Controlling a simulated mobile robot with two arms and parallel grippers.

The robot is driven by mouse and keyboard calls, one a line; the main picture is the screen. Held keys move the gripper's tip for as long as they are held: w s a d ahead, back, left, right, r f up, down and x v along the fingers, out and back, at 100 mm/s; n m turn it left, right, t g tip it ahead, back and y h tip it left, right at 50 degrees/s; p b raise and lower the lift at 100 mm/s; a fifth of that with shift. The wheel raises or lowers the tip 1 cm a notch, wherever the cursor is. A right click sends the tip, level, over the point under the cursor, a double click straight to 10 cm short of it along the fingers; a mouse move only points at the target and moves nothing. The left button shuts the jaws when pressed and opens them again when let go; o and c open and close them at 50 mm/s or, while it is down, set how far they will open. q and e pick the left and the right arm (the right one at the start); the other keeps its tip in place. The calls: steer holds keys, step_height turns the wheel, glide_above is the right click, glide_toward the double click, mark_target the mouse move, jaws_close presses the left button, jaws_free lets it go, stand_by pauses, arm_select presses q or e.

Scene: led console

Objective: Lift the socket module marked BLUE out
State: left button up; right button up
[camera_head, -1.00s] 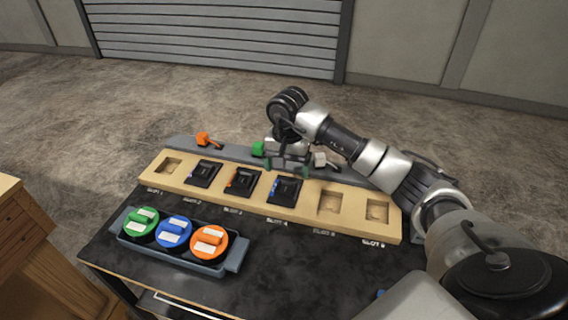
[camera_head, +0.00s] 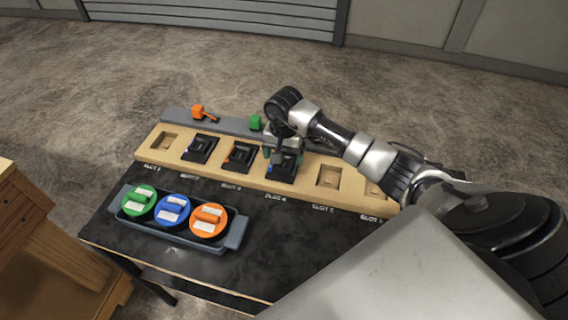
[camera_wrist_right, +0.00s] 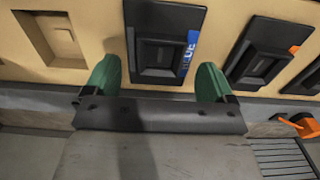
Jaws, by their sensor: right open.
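The socket module marked BLUE (camera_wrist_right: 160,45) is a black square block with a raised middle and a blue label edge. It sits in slot 4 of the wooden board, and in the head view this module (camera_head: 283,174) is partly covered by my gripper. My right gripper (camera_head: 281,155) is above it, pointing down. In the right wrist view the green fingertips of my right gripper (camera_wrist_right: 155,82) are apart, one on each side of the module's raised middle, with nothing held. Contact cannot be told. My left gripper is not in view.
The wooden board (camera_head: 228,178) also holds black modules in slot 2 (camera_head: 200,148) and slot 3 (camera_head: 240,157); slots 1, 5 and 6 look empty. A grey tray (camera_head: 236,232) holds green, blue and orange round pieces in front. Orange (camera_head: 198,111) and green (camera_head: 256,122) levers stand behind.

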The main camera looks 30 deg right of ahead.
steer(key=shift+f, duration=0.85)
steer(key=shift+c, duration=0.3)
steer(key=c, duration=1)
steer(key=shift+o, duration=0.2)
steer(key=shift+r, duration=0.1)
